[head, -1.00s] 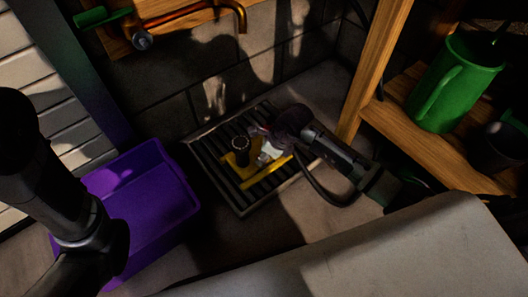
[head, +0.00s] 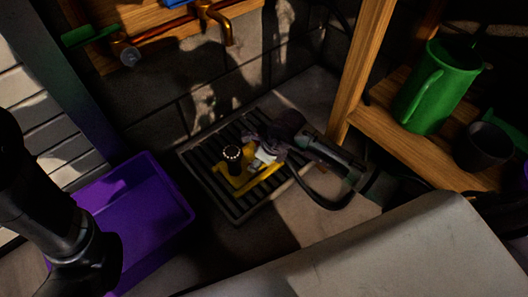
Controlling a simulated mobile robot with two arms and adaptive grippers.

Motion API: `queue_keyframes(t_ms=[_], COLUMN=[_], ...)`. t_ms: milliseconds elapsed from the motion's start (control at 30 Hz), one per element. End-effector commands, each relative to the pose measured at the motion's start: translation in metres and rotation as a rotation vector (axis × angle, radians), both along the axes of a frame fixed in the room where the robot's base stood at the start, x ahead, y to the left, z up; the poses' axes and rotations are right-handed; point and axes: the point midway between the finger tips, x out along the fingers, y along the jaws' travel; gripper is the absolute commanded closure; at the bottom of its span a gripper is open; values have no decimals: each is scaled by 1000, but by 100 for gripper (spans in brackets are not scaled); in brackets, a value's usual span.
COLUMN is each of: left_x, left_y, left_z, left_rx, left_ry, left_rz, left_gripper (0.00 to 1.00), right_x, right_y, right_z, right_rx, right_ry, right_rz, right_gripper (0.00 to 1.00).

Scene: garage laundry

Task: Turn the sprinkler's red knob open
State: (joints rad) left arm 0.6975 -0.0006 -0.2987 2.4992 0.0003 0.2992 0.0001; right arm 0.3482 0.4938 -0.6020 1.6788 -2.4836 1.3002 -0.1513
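The yellow sprinkler (head: 260,177) sits on the dark slatted drain grate (head: 222,197), with a black ridged round part (head: 232,153) standing up at its left. No red knob can be made out; the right gripper covers the sprinkler's far side. My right arm comes in from the right, and its gripper (head: 264,150) is down at the sprinkler, close to or touching it. Its fingers are dark and shadowed, so I cannot tell whether they are open or shut. My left arm shows at the left edge over the purple bin; its fingers are not visible.
A purple bin (head: 158,207) stands left of the grate. Copper pipe with a tap (head: 222,22) is on the wall above. A wooden shelf (head: 400,140) at the right holds a green watering can (head: 436,90) and a dark pot (head: 482,147). A pale surface (head: 390,250) fills the front.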

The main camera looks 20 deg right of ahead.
Motion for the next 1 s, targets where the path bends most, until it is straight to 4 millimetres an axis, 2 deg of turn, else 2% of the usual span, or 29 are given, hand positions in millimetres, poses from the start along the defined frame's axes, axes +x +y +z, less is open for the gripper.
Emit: queue_keyframes(t_ms=[200,433,600,1000], left_x=[-1,-1,-1,-1], left_y=[0,0,0,0], left_z=[0,0,0,0], left_rx=[0,1,1,1], left_ry=[-3,-4,-4,-5], left_rz=[0,0,0,0], left_gripper=[59,59,59,59], right_x=[-13,-24,-28,-29], right_y=[-13,-23,-25,-25], right_z=[45,81,91,92], right_rx=[-3,-2,-1,0], right_ry=[-5,-3,-1,0], right_rz=[2,1,1,0], right_gripper=[59,59,59,59])
